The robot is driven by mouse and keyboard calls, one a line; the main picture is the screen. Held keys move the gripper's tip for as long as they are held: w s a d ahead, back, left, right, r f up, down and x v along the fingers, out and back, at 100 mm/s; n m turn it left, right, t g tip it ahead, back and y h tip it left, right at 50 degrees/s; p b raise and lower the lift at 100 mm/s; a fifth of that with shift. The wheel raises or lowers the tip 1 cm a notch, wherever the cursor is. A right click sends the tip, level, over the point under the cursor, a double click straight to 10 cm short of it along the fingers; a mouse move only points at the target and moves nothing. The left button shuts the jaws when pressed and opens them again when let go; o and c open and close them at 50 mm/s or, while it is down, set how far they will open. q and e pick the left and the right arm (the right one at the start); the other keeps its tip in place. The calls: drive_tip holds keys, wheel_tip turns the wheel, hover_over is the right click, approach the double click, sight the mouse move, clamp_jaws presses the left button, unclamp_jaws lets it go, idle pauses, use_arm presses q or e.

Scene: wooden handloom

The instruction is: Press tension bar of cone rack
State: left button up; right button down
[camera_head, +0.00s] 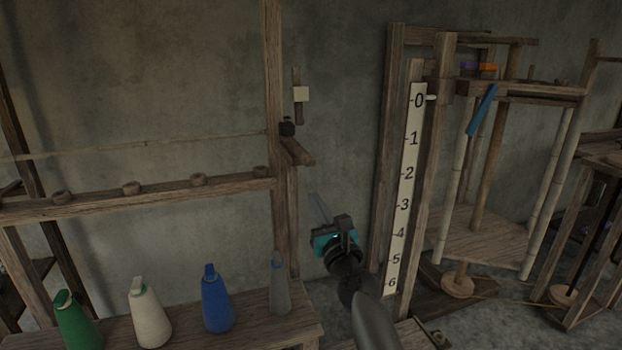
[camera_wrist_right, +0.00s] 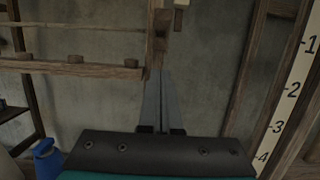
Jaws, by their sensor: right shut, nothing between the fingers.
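The cone rack has a wooden post (camera_head: 273,60), a rail with small rings (camera_head: 100,203) and a lower shelf (camera_head: 265,332). Green (camera_head: 77,322), white (camera_head: 150,315), blue (camera_head: 217,300) and grey (camera_head: 280,288) cones stand on the shelf. I cannot tell which part is the tension bar. My right gripper (camera_head: 318,207) is shut and empty, below and right of the short bar, apart from it. Its fingers (camera_wrist_right: 159,80) point toward the post. My left gripper is out of view.
A tall wooden frame with a numbered scale (camera_head: 405,190) stands right of my right arm. Farther right is another wooden frame (camera_head: 520,90) with a blue piece (camera_head: 482,110). A thin thread (camera_head: 150,147) runs left from the post. Bare wall lies behind.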

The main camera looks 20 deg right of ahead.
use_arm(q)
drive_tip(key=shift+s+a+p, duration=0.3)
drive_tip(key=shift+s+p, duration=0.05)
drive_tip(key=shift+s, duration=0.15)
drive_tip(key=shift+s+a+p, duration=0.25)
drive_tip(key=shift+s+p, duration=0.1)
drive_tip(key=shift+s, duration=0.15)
use_arm(e)
drive_tip(key=w+r, duration=0.3)
drive_tip(key=r, duration=0.2)
drive_tip(key=shift+w, duration=0.3)
drive_tip(key=shift+a, duration=0.1)
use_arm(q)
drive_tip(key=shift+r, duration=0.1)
